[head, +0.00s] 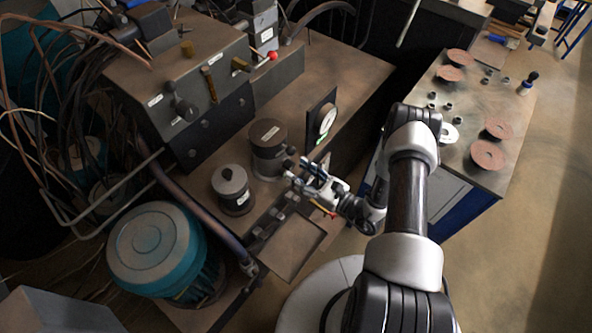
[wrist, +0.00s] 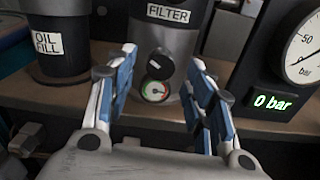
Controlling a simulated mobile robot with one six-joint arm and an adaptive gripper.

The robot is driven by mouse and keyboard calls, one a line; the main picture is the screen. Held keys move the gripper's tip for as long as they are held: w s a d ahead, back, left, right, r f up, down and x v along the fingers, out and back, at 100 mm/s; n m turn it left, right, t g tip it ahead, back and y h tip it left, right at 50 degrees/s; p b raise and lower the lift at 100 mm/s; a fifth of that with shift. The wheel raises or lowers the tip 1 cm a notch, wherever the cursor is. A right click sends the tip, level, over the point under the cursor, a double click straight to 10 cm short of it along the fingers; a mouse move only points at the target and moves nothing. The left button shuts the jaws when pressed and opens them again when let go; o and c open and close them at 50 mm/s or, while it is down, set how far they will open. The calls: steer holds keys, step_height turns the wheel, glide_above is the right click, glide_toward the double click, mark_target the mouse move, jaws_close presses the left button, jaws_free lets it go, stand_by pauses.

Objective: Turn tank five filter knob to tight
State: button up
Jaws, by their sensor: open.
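The filter canister (wrist: 178,38) is a grey cylinder with a white FILTER label, ahead of my gripper in the wrist view. In the head view a dark grey canister (head: 268,135) stands at the bench edge by the gauge. The small black knob (wrist: 159,65) with a pale pointer line sits on the filter's front. Just below it is a small round dial (wrist: 155,91) with green and red on its face. My gripper (wrist: 162,56) is open, its blue-padded fingers to the left and right of the knob with gaps. In the head view my gripper (head: 295,172) is close to the canister. No tank number is readable.
The OIL FILL canister (wrist: 52,45) stands left of the filter. A pressure gauge (wrist: 303,55) with a green "0 bar" display stands right. A dark tray (head: 291,245) lies at the bench's front. A separate table at right holds several reddish discs (head: 487,155).

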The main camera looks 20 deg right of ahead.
steer(key=shift+x, duration=1)
steer(key=shift+c, duration=0.6)
steer(key=c, duration=1)
